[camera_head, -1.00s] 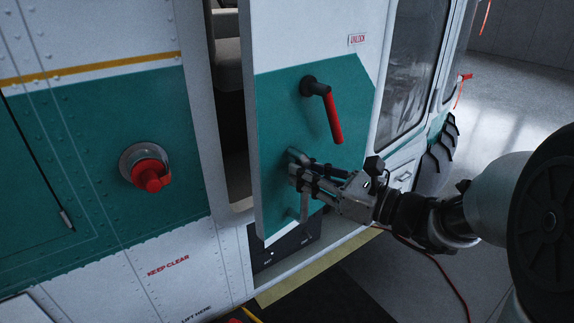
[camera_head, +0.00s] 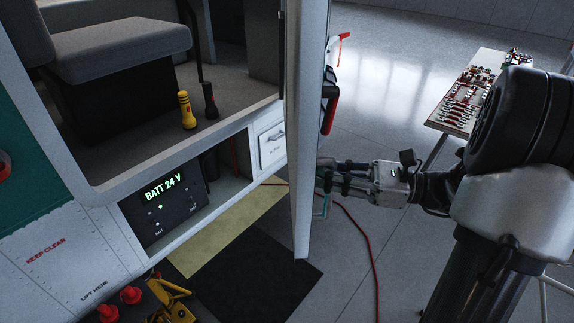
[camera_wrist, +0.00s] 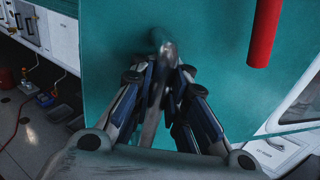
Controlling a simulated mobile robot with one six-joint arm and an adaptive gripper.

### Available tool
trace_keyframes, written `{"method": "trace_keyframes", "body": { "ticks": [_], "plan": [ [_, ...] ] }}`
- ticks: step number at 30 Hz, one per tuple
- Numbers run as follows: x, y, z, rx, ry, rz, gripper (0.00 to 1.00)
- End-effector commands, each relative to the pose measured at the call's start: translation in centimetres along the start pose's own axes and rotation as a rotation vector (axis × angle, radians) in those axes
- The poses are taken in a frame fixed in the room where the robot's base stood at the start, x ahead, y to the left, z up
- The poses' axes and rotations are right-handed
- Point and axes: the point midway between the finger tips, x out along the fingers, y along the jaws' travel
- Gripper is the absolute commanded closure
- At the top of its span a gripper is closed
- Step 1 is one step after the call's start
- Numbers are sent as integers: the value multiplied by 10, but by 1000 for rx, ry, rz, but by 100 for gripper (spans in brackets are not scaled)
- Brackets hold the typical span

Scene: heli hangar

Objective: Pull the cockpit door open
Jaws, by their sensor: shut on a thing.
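The cockpit door (camera_head: 303,140) stands swung well out from the helicopter and is seen nearly edge-on in the head view. Its teal outer face (camera_wrist: 110,60) fills much of the wrist view. My gripper (camera_head: 328,177) is at the door's outer face, low down, and is shut on the grey pull handle (camera_wrist: 156,100). The fingers hide part of the handle. A red-sleeved lever (camera_wrist: 263,35) is on the same face, up and to the right of my fingers in the wrist view. The doorway shows a grey seat (camera_head: 120,50) inside.
A battery panel (camera_head: 165,205) reading BATT 24 V sits below the sill. Yellow and black torches (camera_head: 187,110) stand on the cockpit floor. A red cable (camera_head: 370,250) lies on the floor. A tool table (camera_head: 468,95) stands behind my arm. Red and yellow gear (camera_head: 165,300) lies at the bottom left.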

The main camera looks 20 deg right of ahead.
Motion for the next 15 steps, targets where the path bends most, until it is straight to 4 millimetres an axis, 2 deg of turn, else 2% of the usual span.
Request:
{"method": "trace_keyframes", "body": {
  "ticks": [1,6,15],
  "plan": [
    [-18,-6,2,8,0,-3,100],
    [-70,-25,2,8,0,0,100],
    [-138,-57,1,7,2,4,100]
  ]
}}
